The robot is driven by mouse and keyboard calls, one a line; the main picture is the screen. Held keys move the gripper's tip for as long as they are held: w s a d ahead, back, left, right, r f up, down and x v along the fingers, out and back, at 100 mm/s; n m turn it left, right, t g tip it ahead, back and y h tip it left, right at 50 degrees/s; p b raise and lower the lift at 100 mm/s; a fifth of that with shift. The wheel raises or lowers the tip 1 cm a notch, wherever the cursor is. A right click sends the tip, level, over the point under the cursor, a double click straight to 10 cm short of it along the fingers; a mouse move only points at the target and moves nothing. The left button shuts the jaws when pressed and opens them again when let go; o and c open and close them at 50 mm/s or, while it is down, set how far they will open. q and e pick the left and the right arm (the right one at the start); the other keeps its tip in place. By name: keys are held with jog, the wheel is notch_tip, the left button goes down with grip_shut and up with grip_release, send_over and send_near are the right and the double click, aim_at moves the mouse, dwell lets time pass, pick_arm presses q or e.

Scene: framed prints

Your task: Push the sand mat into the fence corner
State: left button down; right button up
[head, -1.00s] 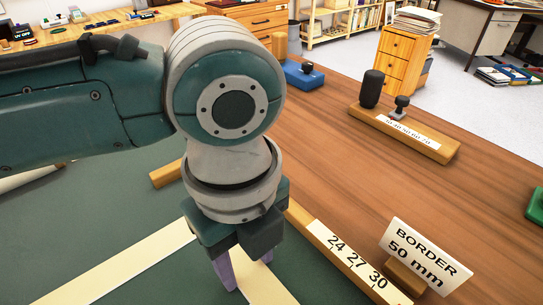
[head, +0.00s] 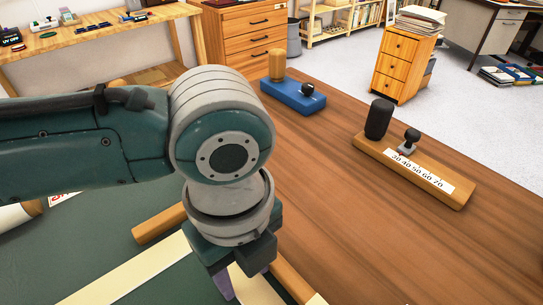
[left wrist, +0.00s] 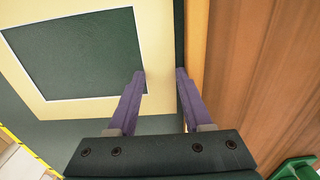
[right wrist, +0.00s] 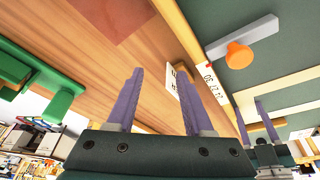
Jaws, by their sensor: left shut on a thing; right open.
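The sand mat is a cream frame with a dark green window. In the head view its border strip (head: 135,272) shows left of my arm, close to the back wooden fence bar (head: 160,223). In the left wrist view, the mat (left wrist: 163,40) lies beside the side fence bar (left wrist: 197,35), with a thin dark gap between. My left gripper (head: 240,287) is shut across the mat's border, one finger at the window edge (left wrist: 140,78), the other along the outer edge. My arm hides the fence corner in the head view. My right gripper (right wrist: 158,70) is open and empty above the table.
On the brown table stand a blue block (head: 293,96) with a wooden peg and black knob, and a wooden block (head: 415,170) with numbers and a black peg. In the right wrist view, a grey bar (right wrist: 243,45) with an orange knob lies on the green surface.

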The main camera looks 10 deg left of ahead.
pick_arm(q)
jog(key=shift+w+a+f, duration=0.1)
jog(key=shift+w+a, duration=0.15)
jog(key=shift+w, duration=0.1)
jog(key=shift+c, duration=2.4)
grip_release()
pick_arm(e)
jog(key=shift+f, duration=0.1)
pick_arm(q)
jog(key=shift+o, duration=1.2)
notch_tip(320, 180, up, 9)
jog(key=p, duration=0.2)
jog(key=shift+d, duration=0.2)
jog(key=shift+s+r, duration=0.25)
jog(key=shift+r, duration=0.35)
pick_arm(e)
jog(key=shift+w+r, duration=0.2)
jog(key=shift+r, duration=0.95)
